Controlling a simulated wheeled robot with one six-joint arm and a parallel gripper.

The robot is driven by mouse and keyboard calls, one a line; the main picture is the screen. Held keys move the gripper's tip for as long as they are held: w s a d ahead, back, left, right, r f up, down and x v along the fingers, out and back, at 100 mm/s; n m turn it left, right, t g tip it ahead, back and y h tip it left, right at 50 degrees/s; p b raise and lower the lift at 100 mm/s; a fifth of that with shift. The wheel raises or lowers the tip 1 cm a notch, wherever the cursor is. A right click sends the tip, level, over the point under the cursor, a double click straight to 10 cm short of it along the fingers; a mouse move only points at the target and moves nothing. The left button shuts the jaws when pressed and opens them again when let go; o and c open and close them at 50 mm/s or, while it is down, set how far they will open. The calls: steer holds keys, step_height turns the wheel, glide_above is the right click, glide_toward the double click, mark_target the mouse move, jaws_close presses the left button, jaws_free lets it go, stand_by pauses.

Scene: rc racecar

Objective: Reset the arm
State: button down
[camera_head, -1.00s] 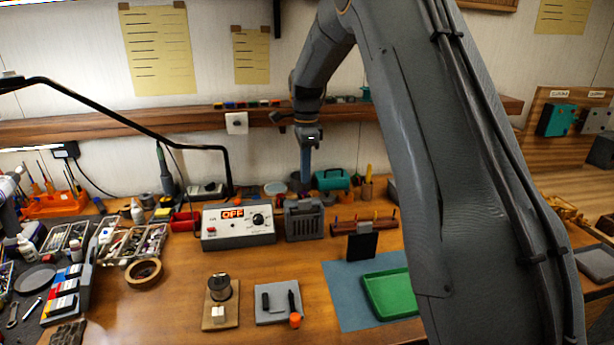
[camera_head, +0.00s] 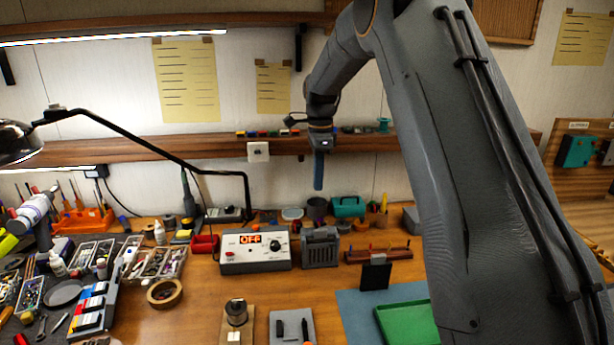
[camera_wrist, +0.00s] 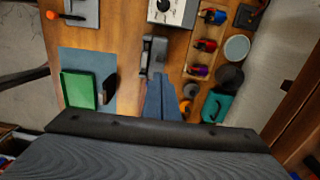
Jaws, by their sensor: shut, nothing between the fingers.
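My gripper (camera_head: 319,172) hangs from the wrist of my grey arm, pointing down, with its blue fingers shut and nothing between them. It is high above the back of the workbench (camera_head: 200,312), in front of the wall shelf. In the wrist view my gripper's blue fingers (camera_wrist: 160,97) show at the middle, over the bench and apart from everything on it. My arm covers much of the right side of the head view.
Below are a control box (camera_head: 255,252) reading OFF, a grey slotted block (camera_head: 320,247) and a teal case (camera_head: 348,206). A green tray (camera_head: 408,325) lies on a blue mat (camera_head: 352,305). A black lamp arm (camera_head: 150,135) spans the left. The shelf (camera_head: 190,150) runs behind.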

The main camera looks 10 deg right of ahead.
steer(key=s+f+n+b, duration=0.3)
steer(key=s+f+n, duration=0.3)
steer(key=s, duration=0.4)
steer(key=s+a+f+n+t+b, duration=0.1)
steer(key=s+f+n+b, duration=0.3)
steer(key=s, duration=0.7)
steer(key=s+a+f+n+b, duration=0.1)
steer(key=s+f+n+b, duration=0.3)
steer(key=s+f+n, duration=0.5)
steer(key=shift+s+a+f, duration=0.1)
steer(key=shift+s+f, duration=0.05)
steer(key=shift+s, duration=0.5)
